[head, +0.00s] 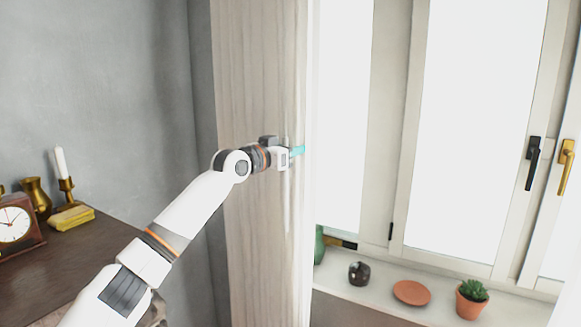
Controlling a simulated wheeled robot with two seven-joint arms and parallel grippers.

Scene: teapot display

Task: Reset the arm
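My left arm reaches up from the lower left, in front of a pale wood-grain panel (255,80). My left gripper (297,152) is at the panel's right edge, beside the bright window. A small teal piece shows at its tip; I cannot tell whether this is part of the fingers or something held. The fingers are too small and side-on to tell open from shut. My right gripper is out of view.
A dark cabinet top (75,265) at left holds a clock (14,226), brass vase (37,197), candle (61,163) and yellow stack (71,217). The windowsill (385,295) holds a green vessel (319,246), dark round pot (358,273), terracotta dish (411,293) and potted succulent (471,300).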

